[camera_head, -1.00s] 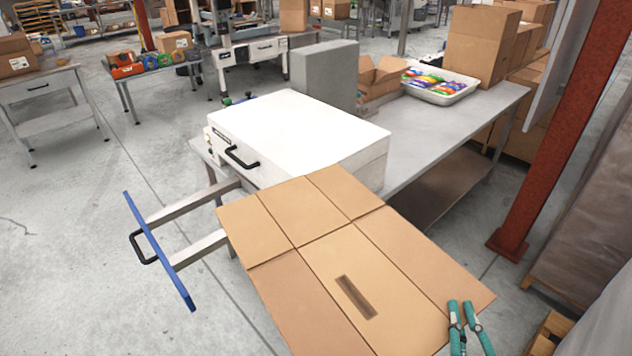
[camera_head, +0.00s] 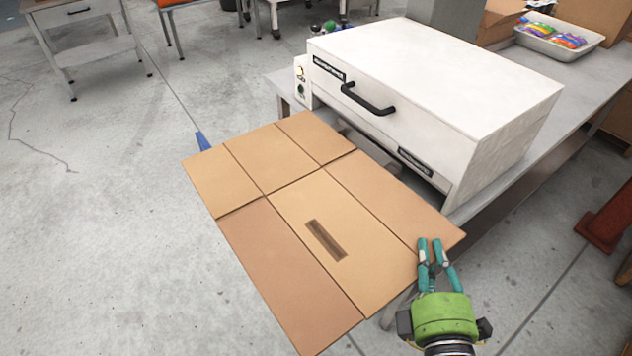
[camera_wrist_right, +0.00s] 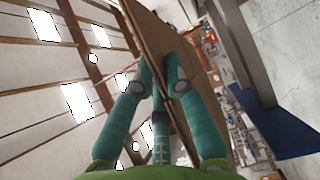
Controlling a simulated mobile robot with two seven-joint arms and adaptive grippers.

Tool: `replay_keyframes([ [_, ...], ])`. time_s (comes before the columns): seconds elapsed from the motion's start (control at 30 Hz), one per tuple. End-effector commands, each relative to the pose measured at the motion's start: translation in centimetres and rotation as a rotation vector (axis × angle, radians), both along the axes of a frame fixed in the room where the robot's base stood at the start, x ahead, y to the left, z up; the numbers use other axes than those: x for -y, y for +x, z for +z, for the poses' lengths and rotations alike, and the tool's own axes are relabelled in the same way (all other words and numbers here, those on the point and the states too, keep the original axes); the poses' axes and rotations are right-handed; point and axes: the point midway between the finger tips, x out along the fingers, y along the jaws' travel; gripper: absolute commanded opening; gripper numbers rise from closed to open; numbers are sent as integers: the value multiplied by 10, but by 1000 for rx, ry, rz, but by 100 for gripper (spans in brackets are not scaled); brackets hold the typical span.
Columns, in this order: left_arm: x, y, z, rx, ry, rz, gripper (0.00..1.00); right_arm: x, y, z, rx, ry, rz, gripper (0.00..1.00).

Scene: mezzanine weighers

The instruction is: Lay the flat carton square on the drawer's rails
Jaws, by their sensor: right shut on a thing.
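The flat carton (camera_head: 300,225) is a wide brown sheet with fold lines and a dark slot near its middle. My right gripper (camera_head: 435,252) is shut on the carton's right edge. In the right wrist view the gripper's teal fingers (camera_wrist_right: 164,92) pinch the carton (camera_wrist_right: 152,50), seen nearly edge-on. The carton covers most of the drawer; only a blue corner of its front (camera_head: 203,141) and a bit of a grey rail (camera_head: 372,154) show. The drawer front also shows as a blue panel in the wrist view (camera_wrist_right: 280,130). I cannot tell whether the carton touches the rails. My left gripper is not in view.
A white machine (camera_head: 440,85) with a black handle stands on the grey table (camera_head: 575,92) behind the carton. A white tray (camera_head: 555,38) of colourful packets is at the back right.

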Motion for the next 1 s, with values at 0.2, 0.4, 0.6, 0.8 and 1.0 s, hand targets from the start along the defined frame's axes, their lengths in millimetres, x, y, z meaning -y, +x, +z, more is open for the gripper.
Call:
replay_keyframes([
  [0.2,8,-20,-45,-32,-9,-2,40,-6,-5,-34,9,11,-11,0],
  [0.4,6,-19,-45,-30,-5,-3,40,-6,-3,-31,13,12,-14,0],
  [0.6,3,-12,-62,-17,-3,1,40,-6,23,-33,20,9,-10,0],
  [0.8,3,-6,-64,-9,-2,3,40,-4,63,-27,15,8,-13,0],
  [1.0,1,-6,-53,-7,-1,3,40,-3,116,-28,11,9,-15,0],
])
